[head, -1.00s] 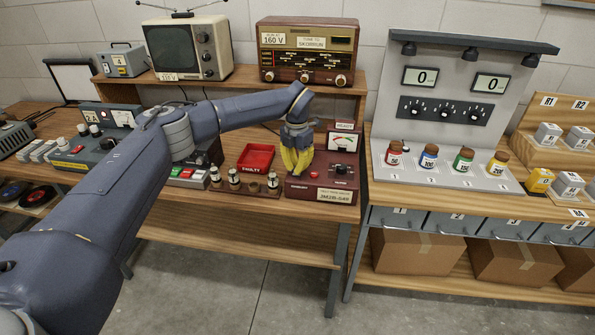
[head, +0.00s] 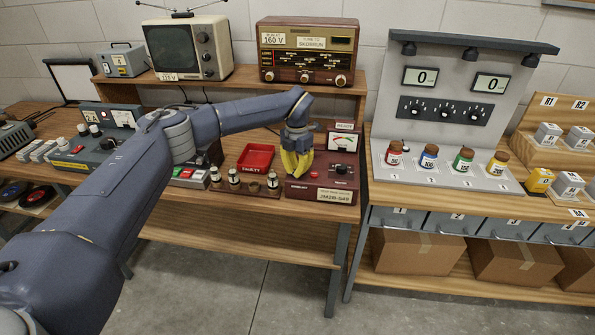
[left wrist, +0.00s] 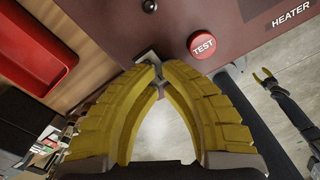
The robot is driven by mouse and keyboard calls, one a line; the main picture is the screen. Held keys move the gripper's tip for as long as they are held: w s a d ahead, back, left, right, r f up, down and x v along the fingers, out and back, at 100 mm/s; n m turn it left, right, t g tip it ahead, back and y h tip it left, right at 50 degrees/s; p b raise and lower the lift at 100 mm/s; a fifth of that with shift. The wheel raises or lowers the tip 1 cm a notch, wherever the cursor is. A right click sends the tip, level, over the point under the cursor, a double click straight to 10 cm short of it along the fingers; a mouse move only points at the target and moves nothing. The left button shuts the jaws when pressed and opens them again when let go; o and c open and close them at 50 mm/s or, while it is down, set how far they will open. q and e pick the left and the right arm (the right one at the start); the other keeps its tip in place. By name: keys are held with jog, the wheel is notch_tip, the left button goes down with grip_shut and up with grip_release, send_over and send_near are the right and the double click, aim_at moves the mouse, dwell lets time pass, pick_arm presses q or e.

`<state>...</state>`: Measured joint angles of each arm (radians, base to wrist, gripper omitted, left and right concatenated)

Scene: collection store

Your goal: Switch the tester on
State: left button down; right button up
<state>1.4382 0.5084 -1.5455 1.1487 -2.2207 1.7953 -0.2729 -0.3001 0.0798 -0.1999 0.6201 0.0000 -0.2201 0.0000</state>
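The tester (head: 325,190) is a dark red box with a dial meter (head: 342,142), a black knob and a label on its front. It stands at the right end of the wooden bench. My left gripper (head: 297,172) points down over its left part. In the left wrist view the yellow fingers (left wrist: 158,75) come together at their tips. A small grey metal piece (left wrist: 147,57), perhaps a switch lever, shows just at the tips; I cannot tell if they touch it. The red TEST button (left wrist: 202,44) lies to the right. My right gripper (left wrist: 265,76) shows small, fingers apart, over the floor.
A red tray (head: 256,158) and several tubes on a wooden rack (head: 240,186) stand left of the tester. A radio (head: 308,50) and a television (head: 187,48) are on the shelf behind. A grey stand with jars (head: 445,165) is to the right.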

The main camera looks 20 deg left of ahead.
pick_arm(q)
jog(key=shift+f, duration=0.3)
jog(key=shift+r, duration=3.55)
